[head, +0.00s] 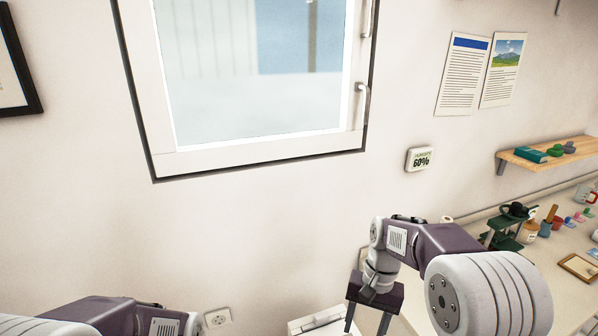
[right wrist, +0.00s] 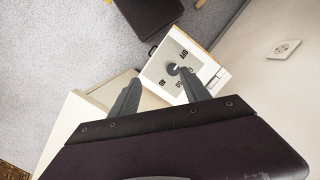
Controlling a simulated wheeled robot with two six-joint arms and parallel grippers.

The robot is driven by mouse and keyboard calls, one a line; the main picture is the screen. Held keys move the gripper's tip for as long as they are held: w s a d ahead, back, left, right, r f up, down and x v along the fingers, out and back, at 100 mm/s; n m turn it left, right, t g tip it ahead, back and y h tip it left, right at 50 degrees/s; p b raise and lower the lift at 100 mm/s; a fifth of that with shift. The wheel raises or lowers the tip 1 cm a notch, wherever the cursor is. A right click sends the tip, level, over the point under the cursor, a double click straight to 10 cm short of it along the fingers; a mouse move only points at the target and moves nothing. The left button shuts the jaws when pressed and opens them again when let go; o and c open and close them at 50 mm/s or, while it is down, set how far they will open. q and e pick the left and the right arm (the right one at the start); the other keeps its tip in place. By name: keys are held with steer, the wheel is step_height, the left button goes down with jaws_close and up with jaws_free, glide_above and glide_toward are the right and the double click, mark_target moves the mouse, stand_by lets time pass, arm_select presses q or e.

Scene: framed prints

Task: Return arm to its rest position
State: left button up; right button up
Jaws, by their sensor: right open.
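My right arm comes in from the lower right of the head view, over the edge of the worktop. Its gripper (head: 367,322) points down in front of the wall, its two fingers spread apart. In the right wrist view the same gripper (right wrist: 160,92) is open, with nothing between its fingers. Below it is a white box (right wrist: 205,72) with a grey printed face and a dark round knob (right wrist: 172,69). Part of my left arm (head: 120,316) shows at the lower left of the head view; its gripper is outside the picture.
A worktop (head: 545,262) with a green stand (head: 508,232) and several small items lies at right, under a wooden shelf (head: 550,152). A window (head: 255,160) and a wall display (head: 419,159) are behind. Grey floor (right wrist: 60,50) shows below.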

steer(key=s+d+f+n+t+h, duration=0.1)
steer(key=s+d+f+n+t, duration=0.1)
steer(key=s+f, duration=0.4)
steer(key=shift+s+d+n+t, duration=0.45)
steer(key=shift+s+n, duration=0.55)
steer(key=shift+s, duration=1.1)
steer(key=shift+s, duration=0.1)
steer(key=shift+a, duration=0.1)
